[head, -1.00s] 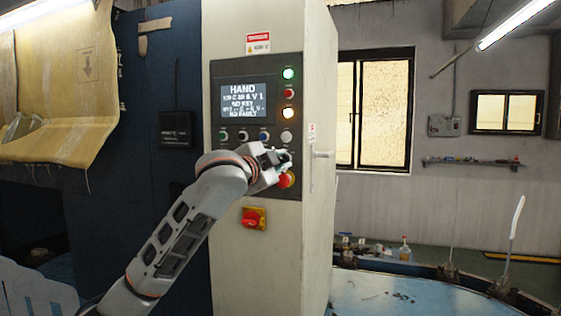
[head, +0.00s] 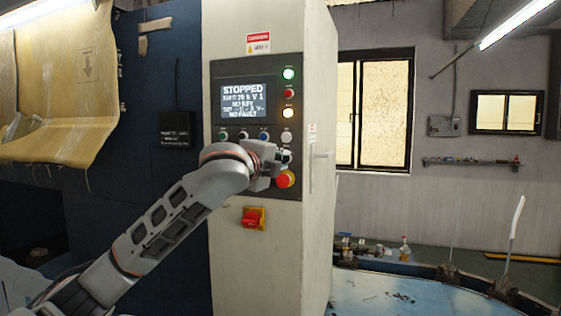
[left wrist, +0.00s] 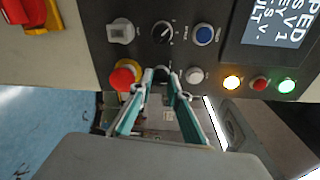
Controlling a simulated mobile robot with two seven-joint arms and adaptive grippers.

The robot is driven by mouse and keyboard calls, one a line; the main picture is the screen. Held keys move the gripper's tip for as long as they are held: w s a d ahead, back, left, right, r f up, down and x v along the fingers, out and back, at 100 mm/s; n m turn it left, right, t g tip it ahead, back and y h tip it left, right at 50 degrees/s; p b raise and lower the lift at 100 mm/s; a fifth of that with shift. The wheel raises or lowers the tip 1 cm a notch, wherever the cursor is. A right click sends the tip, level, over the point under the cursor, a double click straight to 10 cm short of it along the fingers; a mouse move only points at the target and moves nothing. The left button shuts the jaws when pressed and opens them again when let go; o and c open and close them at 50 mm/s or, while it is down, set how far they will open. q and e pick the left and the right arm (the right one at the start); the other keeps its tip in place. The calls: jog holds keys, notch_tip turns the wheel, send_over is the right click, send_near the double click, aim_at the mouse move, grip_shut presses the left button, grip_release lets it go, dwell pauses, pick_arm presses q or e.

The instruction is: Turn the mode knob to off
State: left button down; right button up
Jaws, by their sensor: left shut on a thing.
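The control panel (head: 237,68) is on the front of a pale cabinet. Its display (head: 250,98) reads "STOPPED" at the top and shows partly in the left wrist view (left wrist: 275,25). My left gripper (head: 284,157) is at the panel's lower right, just above the red mushroom button (head: 285,179). In the left wrist view its fingers (left wrist: 161,76) are closed around a small dark knob, which I take to be the mode knob. The fingers mostly hide it, so its pointer cannot be read. The red button (left wrist: 124,76) sits right beside the fingers. My right gripper is not in view.
A black pointer knob (left wrist: 162,32), a grey square switch (left wrist: 120,31), a blue button (left wrist: 204,34) and a white button (left wrist: 194,75) are close by. A red-and-yellow switch (head: 253,217) is lower on the cabinet. Lit green (head: 288,74) and amber (head: 288,113) lamps are above.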

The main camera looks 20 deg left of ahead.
pick_arm(q)
jog(key=shift+m, duration=0.4)
jog(key=c, duration=2.2)
grip_release()
jog(key=s, duration=0.8)
jog(key=s+a, duration=0.1)
jog(key=s, duration=0.3)
jog(key=shift+r, duration=0.4)
